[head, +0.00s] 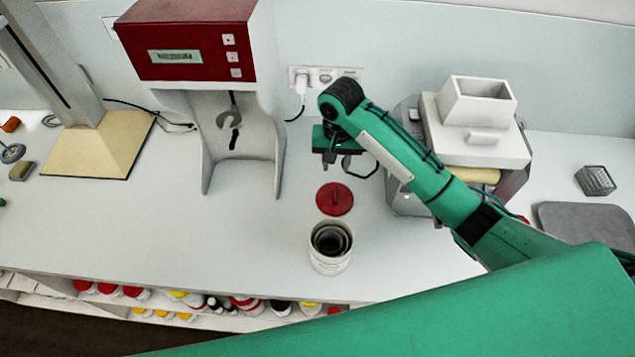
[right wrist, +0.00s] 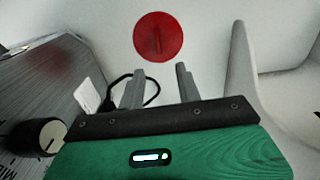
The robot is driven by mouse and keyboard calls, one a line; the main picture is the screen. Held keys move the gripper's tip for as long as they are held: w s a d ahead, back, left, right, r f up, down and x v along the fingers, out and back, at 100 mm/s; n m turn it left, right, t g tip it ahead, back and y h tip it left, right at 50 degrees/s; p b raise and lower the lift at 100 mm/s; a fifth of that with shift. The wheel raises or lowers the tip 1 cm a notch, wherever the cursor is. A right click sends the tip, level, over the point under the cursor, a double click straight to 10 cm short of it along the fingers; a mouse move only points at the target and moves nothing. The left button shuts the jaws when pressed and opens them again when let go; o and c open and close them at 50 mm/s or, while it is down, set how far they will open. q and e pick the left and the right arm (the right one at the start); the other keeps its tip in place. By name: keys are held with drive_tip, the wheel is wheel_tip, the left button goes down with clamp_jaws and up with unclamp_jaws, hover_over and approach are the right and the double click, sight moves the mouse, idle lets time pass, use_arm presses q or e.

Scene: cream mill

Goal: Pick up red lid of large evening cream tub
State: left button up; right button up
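The red lid (head: 335,199) is a round disc with a raised ridge across its top. It lies flat on the counter just behind the open white tub (head: 330,262), whose dark inside shows. The lid also shows in the right wrist view (right wrist: 172,36), past my fingertips. My right gripper (head: 331,163) points down above the counter, behind the lid in the head view and apart from it. In the right wrist view its two fingers (right wrist: 160,70) stand apart with nothing between them. My left gripper is not in view.
A red and white mixing machine (head: 190,45) stands left of my gripper. A grey and white mill with a hopper (head: 478,125) stands close on the right. A cable hangs from the wall socket (head: 325,77). Counter left of the tub is clear. Several containers fill the shelf below.

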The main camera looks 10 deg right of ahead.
drive_tip(key=p, duration=0.2)
hover_over(335, 196)
drive_tip(key=f, duration=0.5)
drive_tip(key=shift+s+d+f, duration=0.1)
drive_tip(key=shift+d+f, duration=0.1)
drive_tip(key=shift+w+a+f, duration=0.15)
drive_tip(key=shift+w+f, duration=0.05)
drive_tip(key=shift+f, duration=0.9)
drive_tip(key=shift+s+f+p, duration=0.1)
drive_tip(key=shift+f+p, duration=0.65)
drive_tip(key=shift+p, duration=0.25)
wheel_tip(335, 196, down, 3)
drive_tip(key=shift+f+p, duration=0.2)
drive_tip(key=shift+p, duration=0.5)
drive_tip(key=shift+f, duration=0.35)
drive_tip(key=c, duration=0.7)
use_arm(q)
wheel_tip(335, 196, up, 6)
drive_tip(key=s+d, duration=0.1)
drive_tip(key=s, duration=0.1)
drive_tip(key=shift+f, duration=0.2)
use_arm(e)
clamp_jaws()
